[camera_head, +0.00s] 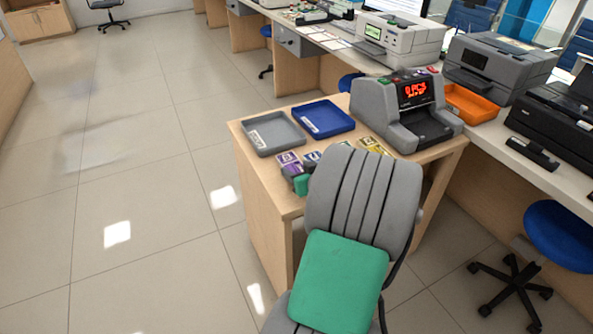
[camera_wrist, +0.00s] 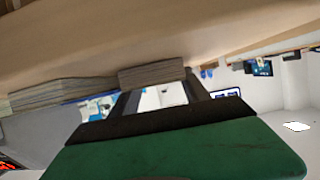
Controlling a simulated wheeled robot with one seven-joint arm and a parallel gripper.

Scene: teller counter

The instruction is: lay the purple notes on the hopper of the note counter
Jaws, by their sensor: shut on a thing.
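The purple notes (camera_head: 287,158) are at the front left corner of the wooden desk. My gripper (camera_head: 293,172) is low at that corner, right against them. In the wrist view, which is tilted over, a note stack (camera_wrist: 152,73) lies between the two fingers of my gripper (camera_wrist: 160,92), which is shut on it. Its colour does not show from that side. The stack appears to be on or very close to the desk top. The grey note counter (camera_head: 405,108) stands at the back right of the desk with a lit red display. Its hopper is empty as far as I can see.
A grey tray (camera_head: 273,133) and a blue tray (camera_head: 323,118) lie behind the notes. Other note stacks (camera_head: 372,144) lie between my gripper and the counter. An orange tray (camera_head: 468,103) and a printer (camera_head: 495,65) stand beyond. Part of the desk's front is hidden.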

